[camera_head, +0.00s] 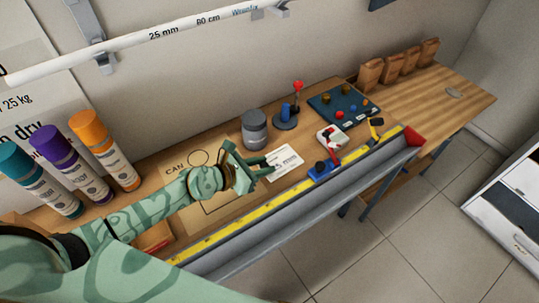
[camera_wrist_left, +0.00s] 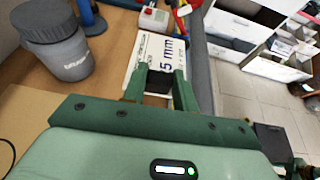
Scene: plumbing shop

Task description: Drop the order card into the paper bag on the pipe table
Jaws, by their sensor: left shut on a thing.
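The order card (camera_head: 286,161) is a white card with dark print, over the middle of the wooden bench. My left gripper (camera_head: 267,167) is shut on its near edge; in the left wrist view the card (camera_wrist_left: 148,48), printed "5 mm", sticks out ahead of the fingers (camera_wrist_left: 162,78). Whether the card touches the bench is not clear. Several brown paper bags (camera_head: 391,66) stand in a row against the wall at the far right end of the bench, well away from my gripper. My right gripper is not in view.
A grey canister (camera_head: 255,128) stands behind the gripper. A red-knobbed blue tool (camera_head: 287,112), a dark tray with knobs (camera_head: 342,105), a white-and-red item (camera_head: 331,137) and a blue clamp (camera_head: 323,170) lie further right. A yellow-edged grey gutter (camera_head: 300,205) runs along the front.

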